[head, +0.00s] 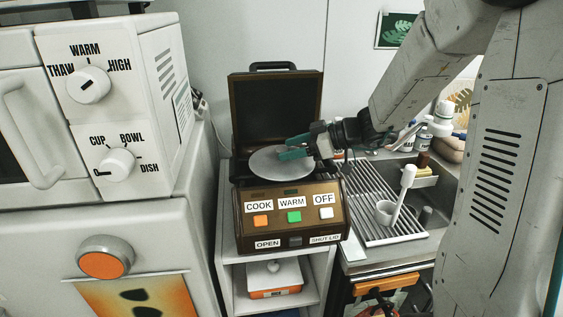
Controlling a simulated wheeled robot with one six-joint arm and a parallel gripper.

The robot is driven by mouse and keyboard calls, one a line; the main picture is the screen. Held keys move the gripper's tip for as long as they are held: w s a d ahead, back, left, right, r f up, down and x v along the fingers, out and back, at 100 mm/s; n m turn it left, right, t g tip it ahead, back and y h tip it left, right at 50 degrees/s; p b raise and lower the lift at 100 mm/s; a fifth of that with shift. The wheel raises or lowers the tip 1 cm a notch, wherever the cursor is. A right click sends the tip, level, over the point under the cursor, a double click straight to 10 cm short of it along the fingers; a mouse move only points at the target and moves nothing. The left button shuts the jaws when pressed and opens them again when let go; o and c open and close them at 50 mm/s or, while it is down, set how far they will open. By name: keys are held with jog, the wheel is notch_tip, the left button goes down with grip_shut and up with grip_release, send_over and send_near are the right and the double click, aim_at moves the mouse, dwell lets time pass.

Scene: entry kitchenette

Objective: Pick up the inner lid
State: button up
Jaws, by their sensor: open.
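The inner lid (270,163) is a flat grey disc lying in the top of the brown cooker (246,213). The cooker's dark outer lid (276,107) stands open behind it, with a handle on top. My gripper (287,149) reaches in from the right, its green fingers over the far right part of the disc. The gripper is open. I cannot tell whether the fingers touch the disc, and any knob on it is hidden.
A white microwave (152,75) stands close on the left. On the right, a drying rack (385,222) beside the sink holds a cup (385,211) and a white brush (404,190). Bottles (442,118) stand behind. A shelf below the cooker holds a white and orange appliance (274,277).

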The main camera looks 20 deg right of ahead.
jog(key=shift+x, duration=0.8)
jog(key=c, duration=1.1)
jog(key=shift+r, duration=0.15)
